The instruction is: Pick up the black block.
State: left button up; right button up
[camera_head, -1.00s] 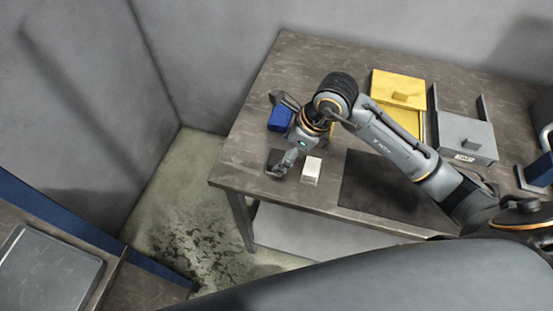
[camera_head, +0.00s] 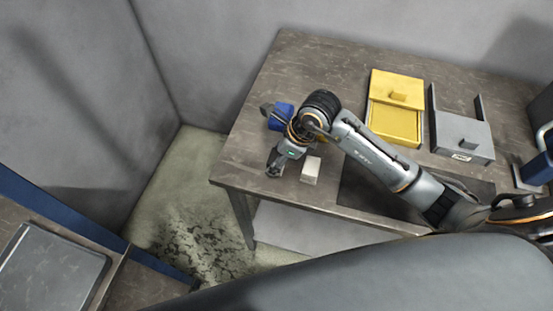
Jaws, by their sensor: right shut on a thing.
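My right gripper (camera_head: 274,170) is low over the table's left front part, shut on the black block. The block is almost wholly hidden by the fingers, so I cannot tell whether it still touches the table. My left gripper is not in view.
A blue block (camera_head: 284,113) lies behind the wrist, partly hidden. A yellow box with a drawer (camera_head: 395,118) and a grey one (camera_head: 463,138) stand at right. A dark mat (camera_head: 357,190) lies under my arm.

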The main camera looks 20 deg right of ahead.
jog(key=shift+r+b, duration=0.35)
jog(key=shift+r, duration=0.2)
jog(key=s+r, duration=0.1)
jog(key=r, duration=0.1)
jog(key=s+r+b, duration=0.1)
jog(key=r, duration=0.1)
jog(key=s+r+b, duration=0.1)
jog(key=s+r, duration=0.1)
jog(key=shift+d+r, duration=0.2)
jog(key=shift+r, duration=0.2)
jog(key=s+r+p, duration=0.1)
jog(key=s+p, duration=0.2)
jog(key=s+r+p, duration=0.2)
jog(key=s+p, duration=0.1)
jog(key=p, duration=0.1)
jog(key=s+d+r+p, duration=0.1)
jog(key=s+r+p, duration=0.1)
jog(key=s+p, duration=0.1)
jog(key=shift+s+r, duration=0.1)
jog(key=shift+s, duration=0.4)
